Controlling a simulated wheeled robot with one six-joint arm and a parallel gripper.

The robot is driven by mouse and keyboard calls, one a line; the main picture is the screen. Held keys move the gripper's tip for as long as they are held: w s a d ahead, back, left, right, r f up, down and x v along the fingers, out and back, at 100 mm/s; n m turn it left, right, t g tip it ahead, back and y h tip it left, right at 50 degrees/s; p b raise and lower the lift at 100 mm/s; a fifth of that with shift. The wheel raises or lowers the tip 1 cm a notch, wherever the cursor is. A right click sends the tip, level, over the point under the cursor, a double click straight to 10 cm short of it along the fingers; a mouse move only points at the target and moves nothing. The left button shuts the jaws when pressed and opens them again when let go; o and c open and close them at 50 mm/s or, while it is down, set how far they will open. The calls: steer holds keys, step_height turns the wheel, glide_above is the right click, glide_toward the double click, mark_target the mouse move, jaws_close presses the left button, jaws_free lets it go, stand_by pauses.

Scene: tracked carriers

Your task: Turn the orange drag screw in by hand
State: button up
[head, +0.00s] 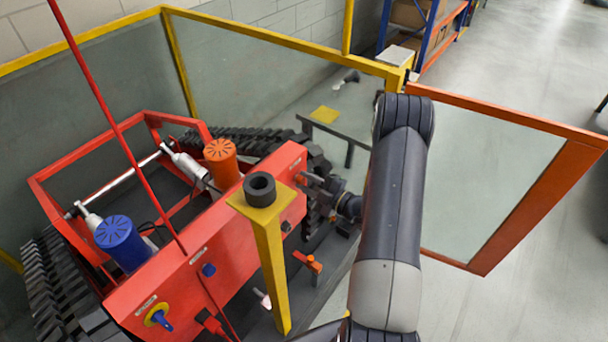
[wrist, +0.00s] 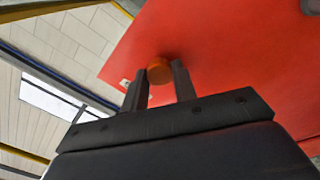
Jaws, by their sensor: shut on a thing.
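The orange drag screw (wrist: 159,70) is a small round knob on the red panel (wrist: 220,60) in the wrist view. My gripper (wrist: 161,84) has one dark finger on either side of it and is shut on it. In the head view my gripper (head: 318,186) reaches the right end of the carrier's red front panel (head: 215,250). A small bit of orange (head: 300,179) shows at the fingertips there. The fingers and wrist hide most of the screw in that view.
A yellow post (head: 270,270) with a black ring on top stands in front of the panel. An orange-framed gate (head: 575,180) stands at right.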

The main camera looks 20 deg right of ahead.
steer(key=m, duration=0.4)
steer(key=shift+f+m, duration=0.1)
steer(key=shift+m, duration=0.3)
steer(key=o, duration=0.8)
